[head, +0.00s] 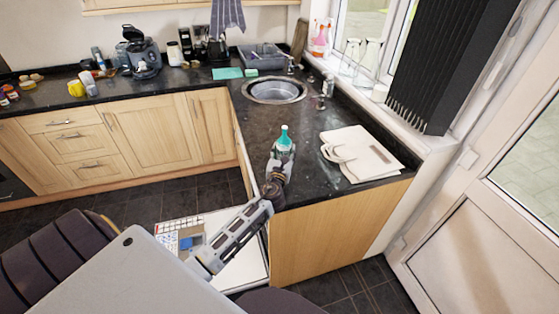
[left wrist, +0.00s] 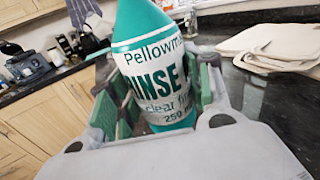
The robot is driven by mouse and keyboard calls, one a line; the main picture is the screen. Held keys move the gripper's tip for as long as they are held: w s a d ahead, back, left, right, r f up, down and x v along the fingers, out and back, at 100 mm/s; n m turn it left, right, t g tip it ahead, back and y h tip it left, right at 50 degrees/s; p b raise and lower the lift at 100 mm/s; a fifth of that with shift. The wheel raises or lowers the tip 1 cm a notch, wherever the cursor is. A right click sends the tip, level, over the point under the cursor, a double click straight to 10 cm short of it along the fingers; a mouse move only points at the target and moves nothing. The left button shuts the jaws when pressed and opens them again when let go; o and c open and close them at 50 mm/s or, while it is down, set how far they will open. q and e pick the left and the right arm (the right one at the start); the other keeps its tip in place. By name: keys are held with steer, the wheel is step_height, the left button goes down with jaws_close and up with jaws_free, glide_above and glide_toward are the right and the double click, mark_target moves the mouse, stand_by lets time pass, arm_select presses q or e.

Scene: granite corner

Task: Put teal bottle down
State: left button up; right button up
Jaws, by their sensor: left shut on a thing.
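The teal bottle (head: 284,138) stands roughly upright in the head view, at the left edge of the dark granite counter (head: 310,120). In the left wrist view the teal bottle (left wrist: 155,85) fills the middle, with a white label reading "RINSE". My left gripper (head: 281,160) is shut on it, with green-lined fingers on both sides of its body in the left wrist view (left wrist: 155,100). The bottle's base is hidden by the gripper, so I cannot tell whether it touches the counter. My right gripper is not in view.
Pale cutting boards (head: 362,155) lie on the counter to the right of the bottle. A round sink (head: 274,91) is behind it. Bare granite lies between bottle and sink. An open dishwasher or drawer (head: 250,270) is below the counter's left edge.

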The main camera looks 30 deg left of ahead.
arm_select(q)
steer(key=shift+d+r, duration=0.15)
steer(key=shift+f, duration=0.55)
steer(key=shift+f+b, duration=0.65)
steer(key=shift+f, duration=0.75)
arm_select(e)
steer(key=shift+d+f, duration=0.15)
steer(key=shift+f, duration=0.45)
arm_select(q)
steer(key=shift+f, duration=0.2)
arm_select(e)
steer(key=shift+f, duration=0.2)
arm_select(q)
steer(key=o, duration=1.2)
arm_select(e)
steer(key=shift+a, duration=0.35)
arm_select(q)
steer(key=shift+r, duration=0.1)
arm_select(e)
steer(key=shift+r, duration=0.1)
